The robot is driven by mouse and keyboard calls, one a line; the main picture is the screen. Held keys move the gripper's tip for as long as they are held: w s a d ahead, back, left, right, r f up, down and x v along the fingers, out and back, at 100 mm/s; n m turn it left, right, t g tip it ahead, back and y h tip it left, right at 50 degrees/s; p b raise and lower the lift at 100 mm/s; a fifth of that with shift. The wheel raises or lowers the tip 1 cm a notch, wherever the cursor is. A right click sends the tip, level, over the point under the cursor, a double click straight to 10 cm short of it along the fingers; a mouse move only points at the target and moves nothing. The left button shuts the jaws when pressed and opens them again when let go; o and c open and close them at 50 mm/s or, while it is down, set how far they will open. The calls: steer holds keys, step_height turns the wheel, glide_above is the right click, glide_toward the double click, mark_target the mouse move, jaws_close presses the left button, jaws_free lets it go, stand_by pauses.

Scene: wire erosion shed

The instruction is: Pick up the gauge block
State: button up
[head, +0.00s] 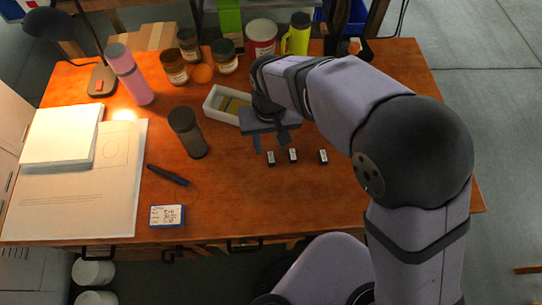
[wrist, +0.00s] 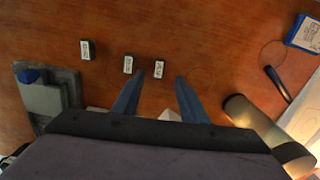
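Three small dark blocks with white labelled tops stand in a row on the wooden table. In the head view they are the left block (head: 271,158), the middle block (head: 293,156) and the right block (head: 323,157). Their labels are too small to read, so I cannot tell which one is the gauge block. My gripper (head: 270,146) is open and empty, above the table near the left block. In the wrist view my gripper (wrist: 159,78) has its two blue fingers apart, with that same block (wrist: 159,69) showing between and just beyond the tips.
A white tray (head: 210,105) lies behind my gripper, and a dark cylinder (head: 187,135) stands to its left. A pen-like tool (head: 168,175) and a labelled box (head: 167,216) lie front left. A grey fixture (wrist: 47,95) is near the blocks. The front middle table is clear.

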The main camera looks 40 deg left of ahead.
mark_target(271, 157)
steer(key=shift+w+f+p, duration=0.1)
steer(key=shift+f+p, duration=0.6)
steer(key=shift+f, duration=2.35)
jaws_close()
